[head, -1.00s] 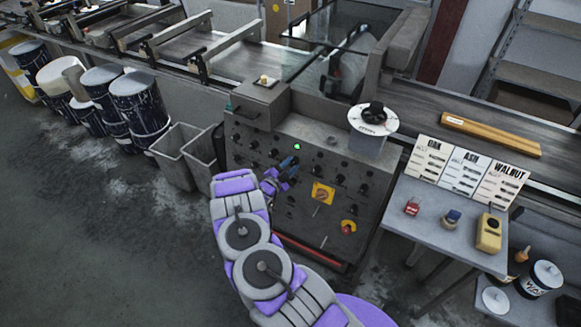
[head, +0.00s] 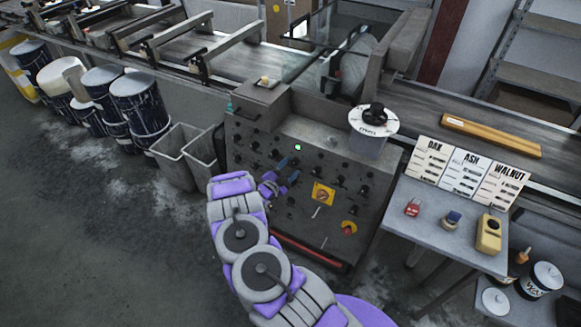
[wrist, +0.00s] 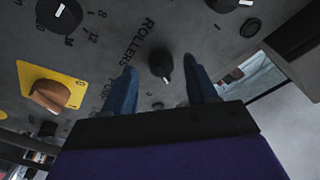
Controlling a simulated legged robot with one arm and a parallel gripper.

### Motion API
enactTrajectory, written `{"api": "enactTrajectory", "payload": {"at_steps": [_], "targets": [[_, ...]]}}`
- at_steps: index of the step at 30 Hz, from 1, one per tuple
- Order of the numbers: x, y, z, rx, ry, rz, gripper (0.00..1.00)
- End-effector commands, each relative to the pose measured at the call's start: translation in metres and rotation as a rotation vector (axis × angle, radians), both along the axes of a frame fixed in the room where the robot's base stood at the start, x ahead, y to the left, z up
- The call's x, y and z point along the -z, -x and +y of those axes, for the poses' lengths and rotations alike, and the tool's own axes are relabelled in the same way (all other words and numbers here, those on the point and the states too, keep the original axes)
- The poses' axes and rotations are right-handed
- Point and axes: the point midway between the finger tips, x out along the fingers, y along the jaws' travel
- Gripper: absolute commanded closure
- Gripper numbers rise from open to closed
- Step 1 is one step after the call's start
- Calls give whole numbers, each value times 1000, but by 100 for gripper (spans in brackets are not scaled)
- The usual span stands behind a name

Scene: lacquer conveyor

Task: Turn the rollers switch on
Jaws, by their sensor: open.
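The rollers switch is a black rotary knob (wrist: 161,64) beside the printed word ROLLERS on the grey control panel (wrist: 225,58). In the wrist view it stands between and just beyond the two blue fingertips of my gripper (wrist: 163,88). The fingers are apart, one on each side of the knob, with gaps showing. I cannot tell how far the tips are from the panel face. In the head view my gripper (head: 288,170) is at the left part of the panel (head: 270,140), and the rollers knob cannot be made out there.
An orange knob on a yellow plate (wrist: 48,95) and a black dial (wrist: 60,15) sit near the gripper. A lit green lamp (head: 298,147) is on the panel. Grey bins (head: 180,150) stand left. A table (head: 440,225) with sample cards stands right.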

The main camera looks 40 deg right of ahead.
Motion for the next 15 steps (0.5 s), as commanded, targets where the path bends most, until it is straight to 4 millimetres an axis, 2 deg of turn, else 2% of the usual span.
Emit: {"api": "enactTrajectory", "payload": {"at_steps": [15], "targets": [[1,30,109,-6,-1,3,43]]}}
